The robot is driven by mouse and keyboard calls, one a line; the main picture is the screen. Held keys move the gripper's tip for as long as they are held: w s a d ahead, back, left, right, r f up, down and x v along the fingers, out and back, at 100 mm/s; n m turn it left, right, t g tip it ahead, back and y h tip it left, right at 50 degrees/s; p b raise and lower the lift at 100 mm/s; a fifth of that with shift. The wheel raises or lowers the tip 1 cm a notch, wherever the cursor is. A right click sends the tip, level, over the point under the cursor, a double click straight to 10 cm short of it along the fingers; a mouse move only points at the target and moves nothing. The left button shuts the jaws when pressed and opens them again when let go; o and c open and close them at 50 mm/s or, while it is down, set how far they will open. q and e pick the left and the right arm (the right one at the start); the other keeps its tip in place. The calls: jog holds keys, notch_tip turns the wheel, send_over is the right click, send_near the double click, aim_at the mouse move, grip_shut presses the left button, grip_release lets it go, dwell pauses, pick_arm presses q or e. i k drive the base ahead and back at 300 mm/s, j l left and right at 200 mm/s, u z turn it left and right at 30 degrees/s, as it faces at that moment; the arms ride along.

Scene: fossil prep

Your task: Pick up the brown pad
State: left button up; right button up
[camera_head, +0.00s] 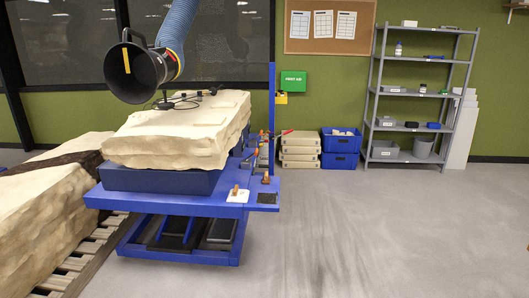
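A blue lift table (165,197) stands left of centre and bears a large cream rock block (165,145). A small orange-brown item (235,190) is at the table's front right corner, by a white sheet (237,197). A similar small brown item (266,178) is farther back on the right edge. Both are too small to tell whether either is the brown pad. A dark flat square (266,198) lies at the right corner. Neither of my grippers is in view.
A black extraction hood (137,73) on a blue hose hangs above the block. Another large block (45,215) lies on a pallet at left. Beige cases (300,148), blue bins (340,147) and a grey shelf (408,125) line the back wall. The floor at right is clear.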

aim_at(266, 180)
jog(key=i, duration=1.2)
jog(key=i+l+u, duration=0.15)
jog(key=i, duration=1.05)
